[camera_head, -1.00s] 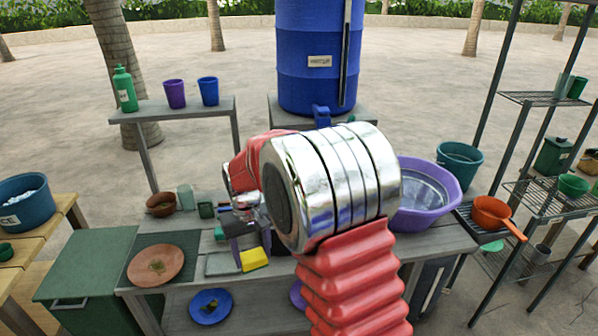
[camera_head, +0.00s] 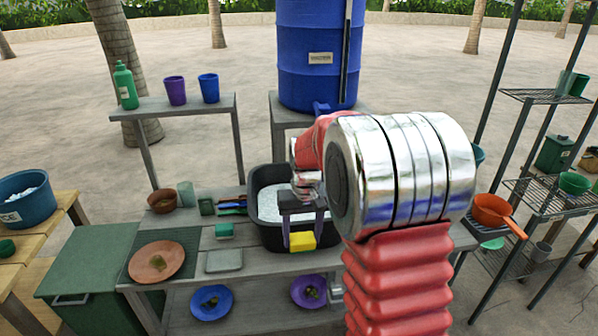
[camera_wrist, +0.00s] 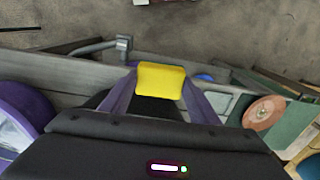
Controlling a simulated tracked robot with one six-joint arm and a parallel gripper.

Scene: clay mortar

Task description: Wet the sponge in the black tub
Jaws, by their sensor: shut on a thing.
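A yellow sponge (camera_head: 302,241) is held between the purple fingers of my gripper (camera_head: 301,238), which is shut on it. The black tub (camera_head: 268,237) stands on the grey bench with clear, bright water inside. In the head view the sponge overlaps the tub's front wall; I cannot tell its exact height or whether it is over the rim. The sponge also shows in the wrist view (camera_wrist: 161,80), between the fingertips. My arm hides the tub's right part in the head view.
An orange plate (camera_head: 156,261) is farther left. A blue water barrel (camera_head: 318,55) stands behind. A purple basin (camera_wrist: 20,125) shows in the wrist view.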

